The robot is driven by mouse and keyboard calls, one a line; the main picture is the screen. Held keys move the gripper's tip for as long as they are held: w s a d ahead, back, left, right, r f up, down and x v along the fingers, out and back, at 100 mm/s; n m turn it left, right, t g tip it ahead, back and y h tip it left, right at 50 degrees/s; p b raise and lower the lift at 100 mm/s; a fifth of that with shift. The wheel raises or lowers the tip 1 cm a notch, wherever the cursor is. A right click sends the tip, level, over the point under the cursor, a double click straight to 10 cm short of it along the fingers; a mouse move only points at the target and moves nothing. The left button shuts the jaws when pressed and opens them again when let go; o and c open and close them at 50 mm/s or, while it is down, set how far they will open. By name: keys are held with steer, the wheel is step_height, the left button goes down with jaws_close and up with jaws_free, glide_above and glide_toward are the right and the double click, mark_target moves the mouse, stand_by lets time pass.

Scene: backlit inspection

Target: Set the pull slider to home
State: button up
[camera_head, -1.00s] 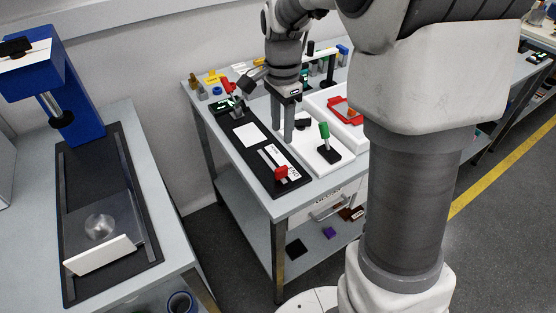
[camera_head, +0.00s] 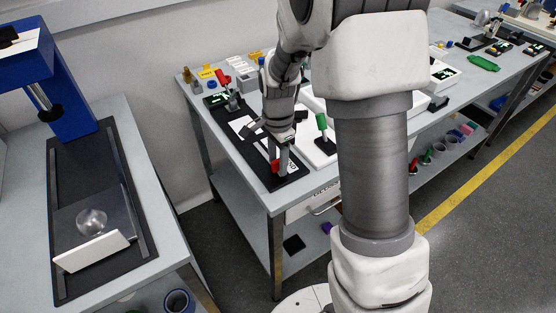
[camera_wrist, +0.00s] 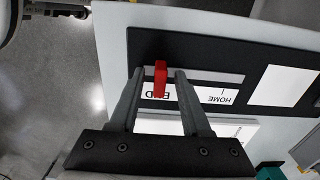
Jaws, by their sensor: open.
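The pull slider has a red knob (camera_wrist: 160,80) on a black base plate (camera_wrist: 190,48) with a slot. In the wrist view the knob stands at the END-label side, away from the HOME label (camera_wrist: 218,96). My gripper (camera_wrist: 158,74) is open, with one finger on each side of the knob and a visible gap to each. In the head view my gripper (camera_head: 277,167) is over the front end of the plate (camera_head: 285,182). The knob (camera_head: 275,166) is partly hidden there by my fingers.
A green-handled lever (camera_head: 322,122) stands on a white base right of the plate. A blue press (camera_head: 70,110) stands on the left bench. Bare table edge lies in front of the plate.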

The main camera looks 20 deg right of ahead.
jaws_close()
stand_by(1.4)
